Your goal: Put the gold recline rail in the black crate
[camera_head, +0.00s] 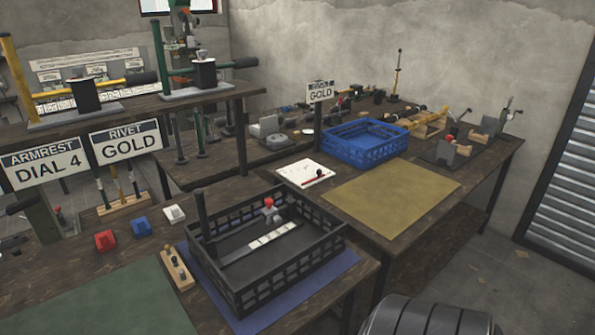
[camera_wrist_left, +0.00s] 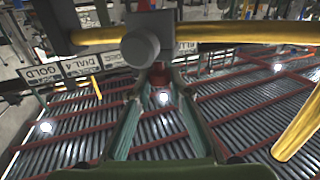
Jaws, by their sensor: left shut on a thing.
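The black crate (camera_head: 330,258) stands open on a blue mat on the near table. Inside it lies a dark rail (camera_head: 262,242) with a pale strip and a red knob. In the left wrist view my left gripper (camera_wrist_left: 160,85) is shut, its greenish fingers meeting at a small red piece. Just beyond the fingertips is a gold bar (camera_wrist_left: 250,32) with a grey round hub (camera_wrist_left: 145,47); this looks like the gold recline rail, and the fingers partly hide the join. The head view does not clearly show my left gripper. My right gripper is in neither view.
A wooden block with pegs (camera_head: 177,268) stands beside the crate. Red (camera_head: 105,240), blue (camera_head: 141,227) and white blocks lie behind it. A shelf with two presses (camera_head: 204,75) rises at upper left. A blue crate (camera_head: 364,145) is on the right table. The green mat (camera_head: 110,305) is clear.

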